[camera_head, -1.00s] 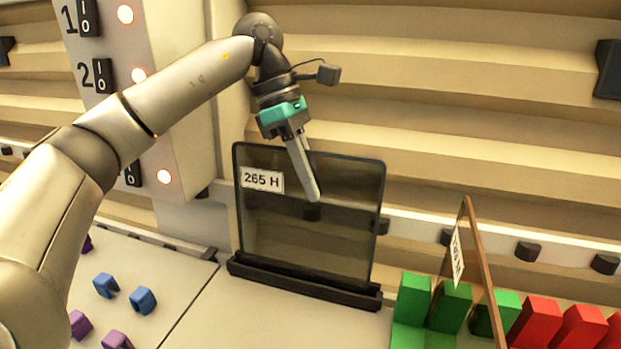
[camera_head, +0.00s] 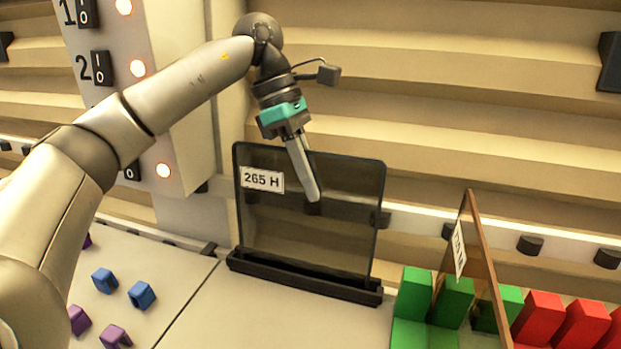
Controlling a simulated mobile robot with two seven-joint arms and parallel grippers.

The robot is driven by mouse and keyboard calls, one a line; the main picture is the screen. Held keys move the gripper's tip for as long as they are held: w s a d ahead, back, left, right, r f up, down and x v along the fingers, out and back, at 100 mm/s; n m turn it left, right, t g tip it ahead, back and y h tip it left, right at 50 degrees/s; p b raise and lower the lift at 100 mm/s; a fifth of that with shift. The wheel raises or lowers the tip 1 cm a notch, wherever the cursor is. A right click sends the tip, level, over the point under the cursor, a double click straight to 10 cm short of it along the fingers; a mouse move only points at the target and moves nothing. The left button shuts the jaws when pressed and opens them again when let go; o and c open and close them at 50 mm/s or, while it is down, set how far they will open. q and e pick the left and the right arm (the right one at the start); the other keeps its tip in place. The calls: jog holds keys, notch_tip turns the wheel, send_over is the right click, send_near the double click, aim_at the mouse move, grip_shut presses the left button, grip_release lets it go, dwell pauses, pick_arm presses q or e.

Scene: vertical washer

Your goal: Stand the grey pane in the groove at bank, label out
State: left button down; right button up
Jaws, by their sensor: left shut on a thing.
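The grey pane (camera_head: 330,231) is a dark see-through sheet with a white label reading 265 H (camera_head: 262,179) at its upper left, facing me. It stands upright with its lower edge in the black grooved bar (camera_head: 305,277) on the pale worktop. My left gripper (camera_head: 314,196) reaches down over the pane's top edge, its finger in front of the pane face, and is shut on the pane. The far finger is hidden. My right gripper is not in view.
A brown-edged pane (camera_head: 482,265) with a label stands tilted among green blocks (camera_head: 412,294) at the right, beside red blocks (camera_head: 541,317). Blue clips (camera_head: 142,294) and purple clips (camera_head: 116,336) lie at lower left. A switch panel (camera_head: 150,60) stands behind my left arm. The worktop before the bar is clear.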

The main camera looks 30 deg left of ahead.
pick_arm(q)
jog(key=shift+f+b, duration=0.3)
dwell(0.5)
jog(key=c, duration=0.9)
grip_release()
jog(key=shift+s, duration=0.1)
jog(key=shift+c, duration=0.2)
jog(key=shift+f, duration=0.15)
notch_tip(320, 180, up, 10)
jog(key=shift+f, duration=0.25)
notch_tip(320, 180, up, 11)
jog(key=p, duration=0.6)
jog(key=shift+f, duration=0.1)
